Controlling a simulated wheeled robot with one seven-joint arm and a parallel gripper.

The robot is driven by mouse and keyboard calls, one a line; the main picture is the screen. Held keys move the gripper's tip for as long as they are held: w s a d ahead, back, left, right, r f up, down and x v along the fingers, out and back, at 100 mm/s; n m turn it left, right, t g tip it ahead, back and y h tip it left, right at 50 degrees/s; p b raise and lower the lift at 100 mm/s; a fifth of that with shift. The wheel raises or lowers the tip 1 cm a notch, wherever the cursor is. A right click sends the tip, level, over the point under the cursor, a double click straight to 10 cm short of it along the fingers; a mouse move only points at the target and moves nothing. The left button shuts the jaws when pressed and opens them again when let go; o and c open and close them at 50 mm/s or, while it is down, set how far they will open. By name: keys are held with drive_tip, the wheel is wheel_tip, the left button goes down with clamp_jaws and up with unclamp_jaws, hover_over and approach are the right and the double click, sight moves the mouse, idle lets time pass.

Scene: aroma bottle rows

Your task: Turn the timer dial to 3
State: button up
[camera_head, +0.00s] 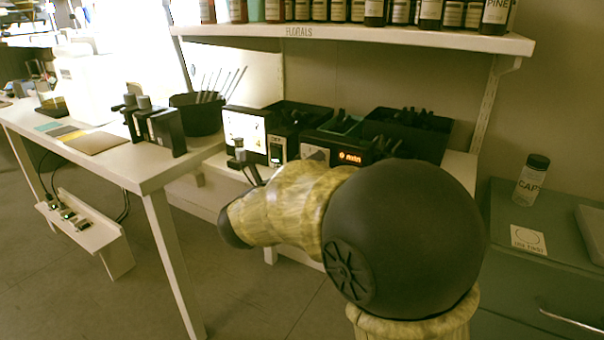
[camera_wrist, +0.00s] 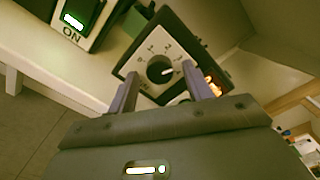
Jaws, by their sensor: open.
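The timer is a dark box with a pale square face (camera_wrist: 148,50) and a round black dial (camera_wrist: 158,68) in its middle. A white pointer mark on the dial points to the right in the wrist view. Small marks ring the dial, too small to read surely. An orange lit display (camera_wrist: 211,86) is beside the face, partly hidden by a finger. In the head view the timer (camera_head: 338,146) stands on the bench behind my arm. My gripper (camera_wrist: 160,72) is open, its two fingers on either side of the dial; I cannot tell whether they touch it.
A switch box (camera_wrist: 80,14) marked ON is left of the timer. Black bins (camera_head: 408,130) stand behind it, and a shelf of bottles (camera_head: 350,32) hangs above. A table (camera_head: 120,165) with a black pot (camera_head: 197,113) is left. A green cabinet (camera_head: 540,215) is right.

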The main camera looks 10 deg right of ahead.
drive_tip(key=p+v, duration=0.4)
drive_tip(key=v, duration=1.3)
drive_tip(key=shift+s+p, duration=0.2)
drive_tip(key=shift+p, duration=0.2)
drive_tip(key=w+d+f+n+y+p, duration=0.15)
drive_tip(key=w+n+y+p, duration=0.7)
drive_tip(key=n, duration=0.95)
drive_tip(key=s+d+f+n+g+y+p, duration=0.1)
drive_tip(key=s+d+f+n+g+p, duration=0.15)
drive_tip(key=s+d+n+g, duration=0.45)
drive_tip(key=s+d+f+n+g+y+p, duration=0.2)
drive_tip(key=s+d+f+n+g, duration=0.25)
drive_tip(key=s+d+n, duration=0.45)
wheel_tip(320, 180, up, 38)
drive_tip(key=a+m+p, duration=0.1)
drive_tip(key=a+p, duration=0.1)
drive_tip(key=p, duration=3.5)
drive_tip(key=shift+s+m+p, duration=0.15)
drive_tip(key=shift+m+p, duration=0.15)
